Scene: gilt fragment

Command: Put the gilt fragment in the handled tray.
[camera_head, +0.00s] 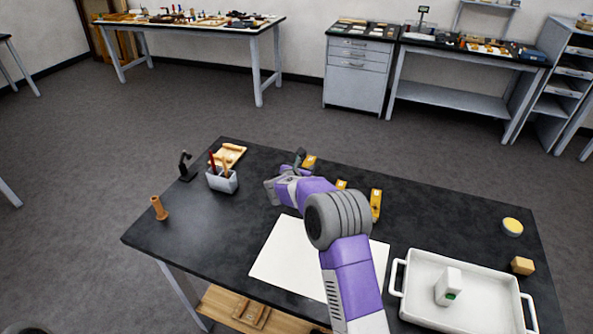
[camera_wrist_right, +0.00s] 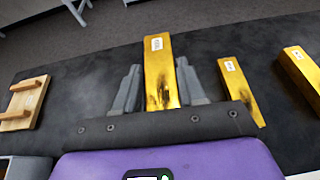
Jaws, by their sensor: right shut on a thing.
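My right gripper (camera_head: 300,163) reaches over the black table and is shut on a gilt fragment (camera_head: 310,161). In the right wrist view this fragment (camera_wrist_right: 160,70) is a long gold bar with a small white label and dark worn patches, standing between the two grey fingers (camera_wrist_right: 158,92). Two more gilt pieces lie to its right, a middle one (camera_wrist_right: 241,90) and a far right one (camera_wrist_right: 301,72). The white handled tray (camera_head: 495,305) sits at the table's front right, well away from the gripper. A white block with a green spot (camera_head: 449,286) stands in it. My left gripper is not in view.
A white sheet (camera_head: 273,262) lies under my right arm. A pen holder (camera_head: 222,181), small wooden stand (camera_head: 230,154), black stand (camera_head: 186,166) and wooden cylinder (camera_head: 159,208) are at left. A wooden block (camera_head: 522,265) and yellow-topped tin (camera_head: 512,226) are near the tray.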

